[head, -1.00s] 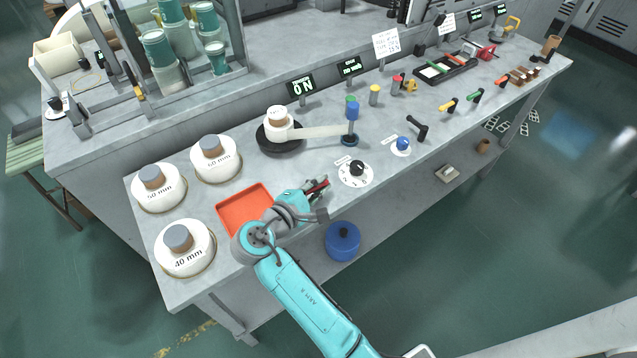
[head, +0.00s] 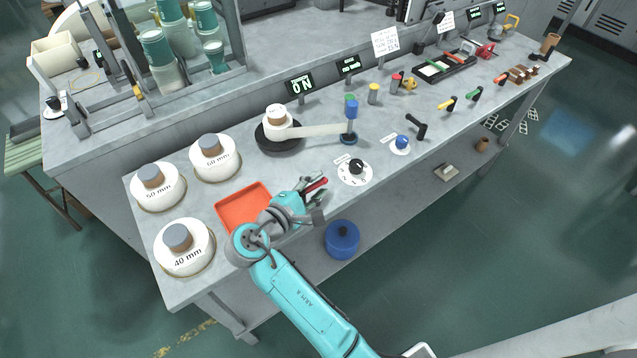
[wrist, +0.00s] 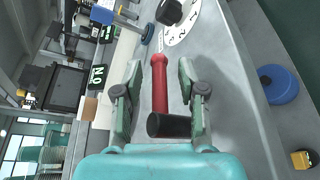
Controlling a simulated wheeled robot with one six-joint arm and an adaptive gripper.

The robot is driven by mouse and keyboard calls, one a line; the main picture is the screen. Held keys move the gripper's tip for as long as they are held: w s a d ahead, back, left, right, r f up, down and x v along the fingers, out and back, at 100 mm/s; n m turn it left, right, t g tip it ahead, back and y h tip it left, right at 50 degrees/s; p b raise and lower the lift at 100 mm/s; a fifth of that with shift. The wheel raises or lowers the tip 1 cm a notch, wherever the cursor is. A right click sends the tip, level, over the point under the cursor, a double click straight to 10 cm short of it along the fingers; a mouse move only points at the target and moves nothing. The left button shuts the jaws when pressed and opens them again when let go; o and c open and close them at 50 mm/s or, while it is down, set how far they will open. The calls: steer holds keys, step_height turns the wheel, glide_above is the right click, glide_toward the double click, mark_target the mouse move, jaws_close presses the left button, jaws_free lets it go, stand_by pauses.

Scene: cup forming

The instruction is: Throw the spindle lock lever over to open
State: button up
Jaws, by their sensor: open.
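A red-handled lever (head: 315,186), which I take for the spindle lock lever, stands near the bench's front edge in the head view. In the wrist view its red handle (wrist: 160,88) points away from me, with a black cylindrical part (wrist: 169,125) at its near end. My gripper (wrist: 160,66) is open, with one finger on either side of the red handle and visible gaps to it. In the head view my gripper (head: 319,193) partly hides the lever's base.
An orange tray (head: 222,210) lies left of my gripper. A black dial (head: 357,167) and a blue knob (head: 402,142) are to the right. A blue pot (head: 342,240) sits below the bench's front edge.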

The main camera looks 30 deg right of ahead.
steer(key=v, duration=1)
steer(key=shift+s+a+r, duration=0.15)
steer(key=shift+a, duration=0.2)
